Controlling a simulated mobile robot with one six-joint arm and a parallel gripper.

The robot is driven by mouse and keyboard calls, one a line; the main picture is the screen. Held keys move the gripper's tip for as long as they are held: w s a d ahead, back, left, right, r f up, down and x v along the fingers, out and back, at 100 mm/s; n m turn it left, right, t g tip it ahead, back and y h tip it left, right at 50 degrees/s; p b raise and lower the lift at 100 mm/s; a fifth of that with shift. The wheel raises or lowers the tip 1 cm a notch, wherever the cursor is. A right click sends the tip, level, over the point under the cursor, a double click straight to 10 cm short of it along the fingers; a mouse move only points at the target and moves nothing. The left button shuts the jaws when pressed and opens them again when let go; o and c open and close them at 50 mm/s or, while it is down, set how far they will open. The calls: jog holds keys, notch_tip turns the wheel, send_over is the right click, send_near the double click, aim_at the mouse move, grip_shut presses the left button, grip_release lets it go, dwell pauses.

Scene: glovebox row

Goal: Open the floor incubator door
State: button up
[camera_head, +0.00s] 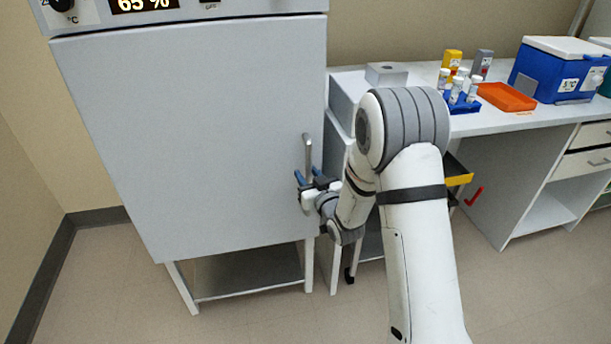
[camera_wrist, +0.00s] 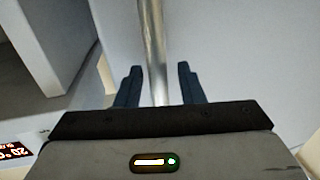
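The floor incubator door (camera_head: 190,135) is a large pale grey panel at the left, and it looks closed. Its upright metal bar handle (camera_head: 307,152) is on the door's right side. My gripper (camera_head: 307,176) is at the handle, reaching in from the right. In the wrist view, the handle (camera_wrist: 152,50) runs between the two dark blue fingers of my gripper (camera_wrist: 157,83). The fingers are apart, with a gap on each side of the bar. The lower part of the handle is hidden behind my gripper.
A control panel (camera_head: 190,8) tops the incubator, which stands on an open-shelf stand (camera_head: 250,272). To the right, a bench (camera_head: 530,122) holds a blue cooler (camera_head: 540,80), an orange tray (camera_head: 507,97) and a tube rack (camera_head: 462,103). Floor is clear at front left.

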grip_shut()
dwell(0.3)
